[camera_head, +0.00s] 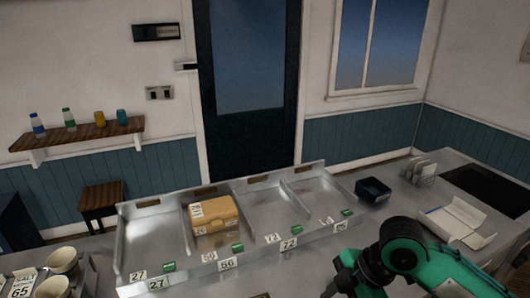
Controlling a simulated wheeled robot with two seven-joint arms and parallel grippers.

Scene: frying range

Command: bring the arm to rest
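My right arm, green and black, comes in at the bottom right. The dark end of my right gripper (343,278) shows low in the view, over the front edge of the metal counter. Its fingers are too dark and cut off to tell open from shut, and I see nothing held in it. My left gripper is not in view.
A metal tray (262,192) with several compartments holds a tan box (213,214) in one of them; the others look empty. A dark blue bin (373,189), a white open box (458,221) and a rack (419,172) stand at right. Cups (62,261) stand at left.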

